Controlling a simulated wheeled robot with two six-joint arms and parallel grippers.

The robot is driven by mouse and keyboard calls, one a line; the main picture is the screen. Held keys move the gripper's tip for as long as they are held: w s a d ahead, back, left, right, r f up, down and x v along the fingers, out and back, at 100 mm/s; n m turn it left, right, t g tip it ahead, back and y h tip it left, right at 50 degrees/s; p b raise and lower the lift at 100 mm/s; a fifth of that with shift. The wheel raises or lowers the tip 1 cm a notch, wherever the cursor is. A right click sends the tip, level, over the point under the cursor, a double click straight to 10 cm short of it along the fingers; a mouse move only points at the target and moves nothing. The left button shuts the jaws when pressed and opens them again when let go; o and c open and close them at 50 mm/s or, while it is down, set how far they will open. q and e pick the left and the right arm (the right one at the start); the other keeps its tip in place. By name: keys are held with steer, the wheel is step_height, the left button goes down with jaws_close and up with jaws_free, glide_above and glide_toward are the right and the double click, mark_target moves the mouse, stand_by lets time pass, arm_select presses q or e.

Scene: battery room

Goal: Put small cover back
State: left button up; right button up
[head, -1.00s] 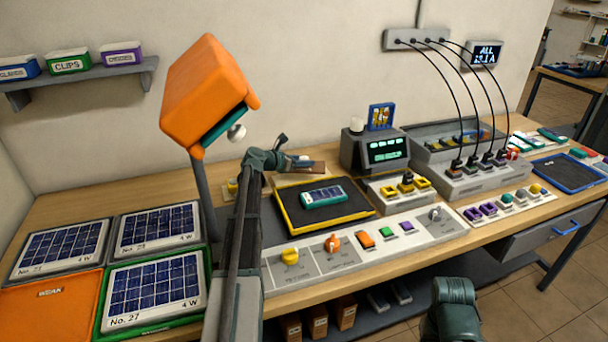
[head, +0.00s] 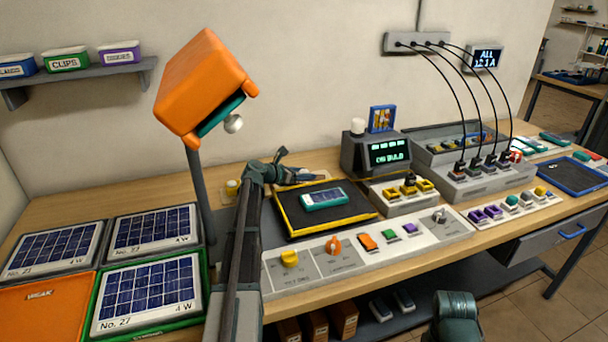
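My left gripper (head: 286,168) is at the back edge of the black tray with yellow rims (head: 290,228), near the wall side of the bench. A small flat brownish piece shows beside its fingers, too small to name. I cannot tell whether the fingers hold it. A teal device with a small solar panel (head: 324,197) lies on the tray, to the right of my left gripper and nearer. No part is clearly recognisable as the small cover. Part of my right arm shows at the bottom right; its gripper is out of view.
An orange lamp (head: 200,88) stands left of my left arm. Solar panels (head: 152,290) and an orange mat (head: 45,308) fill the left bench. A control panel (head: 322,268) runs along the front. A grey display box (head: 362,152) and a cabled charger (head: 488,180) stand to the right.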

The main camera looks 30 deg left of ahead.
arm_select(q)
steer(key=shift+o, duration=0.6)
steer(key=shift+r, duration=0.15)
steer(key=shift+r+p, duration=0.2)
steer(key=shift+p, duration=0.15)
steer(key=p+v, duration=0.2)
steer(key=v, duration=0.5)
steer(key=shift+s+r+p, duration=0.1)
steer(key=shift+p, duration=0.3)
steer(key=shift+s, duration=0.15)
